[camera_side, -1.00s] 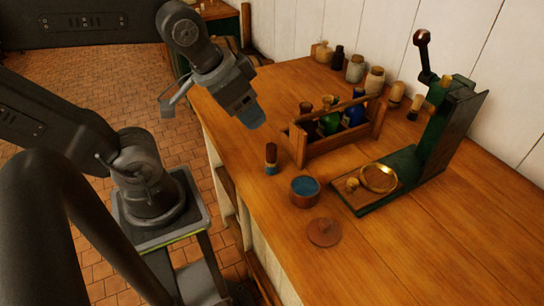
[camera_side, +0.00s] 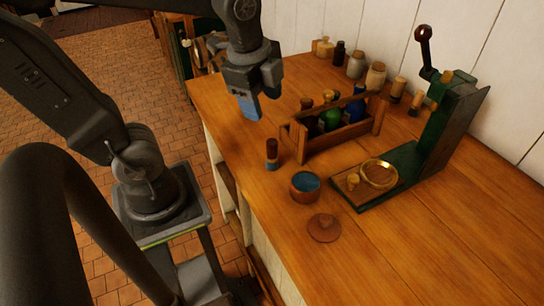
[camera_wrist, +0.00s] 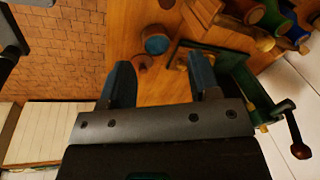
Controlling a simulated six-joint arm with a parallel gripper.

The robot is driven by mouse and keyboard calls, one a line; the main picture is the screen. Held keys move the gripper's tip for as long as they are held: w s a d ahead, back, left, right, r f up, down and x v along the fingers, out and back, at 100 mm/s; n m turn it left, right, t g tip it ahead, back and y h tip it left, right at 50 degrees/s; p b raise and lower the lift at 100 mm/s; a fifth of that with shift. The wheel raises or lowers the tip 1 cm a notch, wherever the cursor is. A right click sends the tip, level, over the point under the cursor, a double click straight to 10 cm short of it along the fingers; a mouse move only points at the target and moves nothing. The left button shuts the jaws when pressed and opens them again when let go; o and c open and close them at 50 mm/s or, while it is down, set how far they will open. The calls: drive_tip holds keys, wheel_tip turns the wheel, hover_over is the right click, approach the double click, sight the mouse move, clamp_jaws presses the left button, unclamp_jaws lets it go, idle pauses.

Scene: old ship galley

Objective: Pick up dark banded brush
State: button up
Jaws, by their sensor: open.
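The dark banded brush (camera_side: 271,154) stands upright on the wooden counter in the side view, left of the bottle crate. It has a dark brown upper part, a lighter band and a blue lower part. In the wrist view, what looks like its dark end (camera_wrist: 167,4) shows at the top edge, mostly cut off. My gripper (camera_side: 250,106) is above the counter, up and left of the brush in the side view, pointing down and apart from it. In the wrist view its blue fingers (camera_wrist: 163,78) are spread with nothing between them.
A wooden crate (camera_side: 340,140) of bottles stands right of the brush. A blue-filled pot (camera_side: 305,188) and a round lid (camera_side: 324,228) lie nearer. A green lever press (camera_side: 440,130) stands right. Several jars line the back wall. The front right counter is clear.

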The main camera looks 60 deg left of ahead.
sight(272, 141)
drive_tip(key=w+f+m, duration=0.1)
drive_tip(key=f+m, duration=0.2)
drive_tip(key=f+m+g, duration=0.1)
drive_tip(key=f+m, duration=0.2)
drive_tip(key=w+a+f+m+g, duration=0.1)
drive_tip(key=f+m, duration=0.1)
drive_tip(key=f, duration=0.1)
drive_tip(key=shift+w+f+m, duration=0.3)
drive_tip(key=shift+m, duration=0.1)
drive_tip(key=shift+w+a+f, duration=0.1)
drive_tip(key=shift+a+f, duration=0.1)
drive_tip(key=shift+f, duration=0.75)
drive_tip(key=shift+w+a+f, duration=0.1)
drive_tip(key=shift+a+f, duration=0.05)
drive_tip(key=shift+f, duration=0.8)
drive_tip(key=shift+w+a+f, duration=0.1)
drive_tip(key=shift+a+f, duration=0.1)
drive_tip(key=shift+f, duration=0.75)
drive_tip(key=shift+c, duration=0.4)
clamp_jaws()
drive_tip(key=shift+r, duration=0.15)
